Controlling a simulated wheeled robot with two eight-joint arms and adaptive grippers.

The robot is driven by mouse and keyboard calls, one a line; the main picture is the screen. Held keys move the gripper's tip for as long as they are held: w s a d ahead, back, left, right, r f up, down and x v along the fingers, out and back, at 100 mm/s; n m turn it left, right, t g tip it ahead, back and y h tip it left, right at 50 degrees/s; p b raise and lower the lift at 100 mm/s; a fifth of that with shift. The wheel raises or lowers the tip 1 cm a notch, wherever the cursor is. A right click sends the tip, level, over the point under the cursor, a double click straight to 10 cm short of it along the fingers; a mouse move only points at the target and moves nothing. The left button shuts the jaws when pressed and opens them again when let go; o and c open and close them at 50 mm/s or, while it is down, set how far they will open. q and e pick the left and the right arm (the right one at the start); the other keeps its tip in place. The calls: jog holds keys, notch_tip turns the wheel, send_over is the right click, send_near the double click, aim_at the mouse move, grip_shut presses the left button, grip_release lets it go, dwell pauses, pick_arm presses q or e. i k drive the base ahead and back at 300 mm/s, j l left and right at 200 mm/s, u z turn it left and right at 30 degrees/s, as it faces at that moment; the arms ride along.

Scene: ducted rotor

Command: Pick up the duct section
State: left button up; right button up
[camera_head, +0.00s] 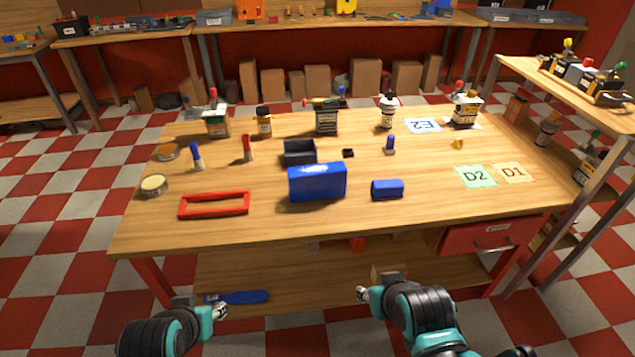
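Two blue pieces on the wooden table could be the duct section; I cannot tell which from this view. One is a large upright blue block (317,184) near the table's middle. The other is a smaller, rounded blue piece (387,190) lying to its right, apart from it. My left gripper (221,311) is low in front of the table's front edge, at the left. My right gripper (361,292) is in front of the edge, below the blue pieces. Both are apart from the tabletop objects. Their fingers are too small to read.
A red rectangular frame (214,205) lies left of the blue block, and a dark open box (299,152) sits behind it. Cards marked D2 (475,177) and D1 (513,173) lie at the right. Bottles and tools line the back. The table's front right is clear.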

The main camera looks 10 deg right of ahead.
aim_at(319, 181)
jog(key=i+l+z, duration=0.15)
jog(key=i+l, duration=0.15)
jog(key=i+l+z, duration=0.15)
jog(key=i, duration=0.35)
jog(key=i+l+z, duration=0.2)
jog(key=i+l, duration=0.15)
